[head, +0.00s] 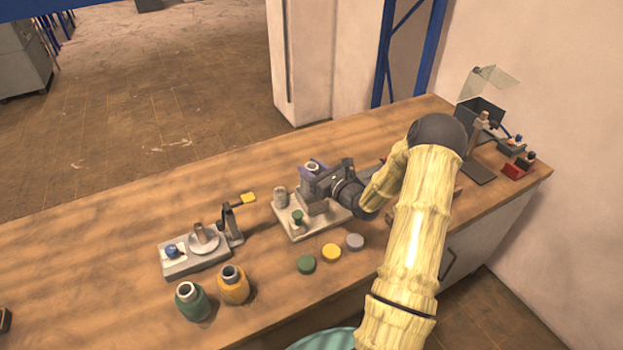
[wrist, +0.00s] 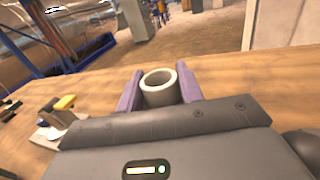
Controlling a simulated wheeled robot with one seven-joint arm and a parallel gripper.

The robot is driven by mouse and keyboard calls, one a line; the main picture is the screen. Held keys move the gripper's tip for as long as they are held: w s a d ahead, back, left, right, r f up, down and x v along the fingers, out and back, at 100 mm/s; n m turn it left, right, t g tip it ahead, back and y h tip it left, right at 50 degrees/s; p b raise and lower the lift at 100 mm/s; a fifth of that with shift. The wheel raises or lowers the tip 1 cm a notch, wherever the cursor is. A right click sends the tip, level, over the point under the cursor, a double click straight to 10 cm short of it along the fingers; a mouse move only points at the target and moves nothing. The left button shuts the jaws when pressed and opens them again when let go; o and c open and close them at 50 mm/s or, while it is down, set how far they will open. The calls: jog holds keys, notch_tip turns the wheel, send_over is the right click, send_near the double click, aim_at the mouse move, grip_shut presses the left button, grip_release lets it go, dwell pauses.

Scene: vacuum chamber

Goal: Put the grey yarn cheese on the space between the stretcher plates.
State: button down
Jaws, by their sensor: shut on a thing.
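My gripper (head: 312,170) is shut on a pale grey hollow cylinder, which looks like the grey yarn cheese (head: 312,166). In the wrist view its ring-shaped top (wrist: 159,81) stands upright between the two purple fingers (wrist: 160,92); its lower part is hidden behind my gripper body. My gripper is at the far side of a light grey base (head: 292,233) with a grey post (head: 280,196), a green-topped post (head: 297,216) and a brownish block. I cannot tell which parts are the stretcher plates, or whether the cheese touches anything below.
A green yarn cheese (head: 194,303) and a yellow one (head: 233,286) stand at the front left. Green (head: 306,264), yellow (head: 331,252) and grey (head: 354,241) discs lie in front of the base. Another device (head: 195,261) stands left. The table's far left is mostly clear.

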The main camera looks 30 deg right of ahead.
jog(key=shift+f+p, duration=0.35)
jog(key=shift+f, duration=1.7)
jog(key=shift+f, duration=0.2)
jog(key=c, duration=0.9)
grip_release()
jog(key=b+v, duration=0.3)
jog(key=v, duration=0.9)
jog(key=shift+r, duration=0.2)
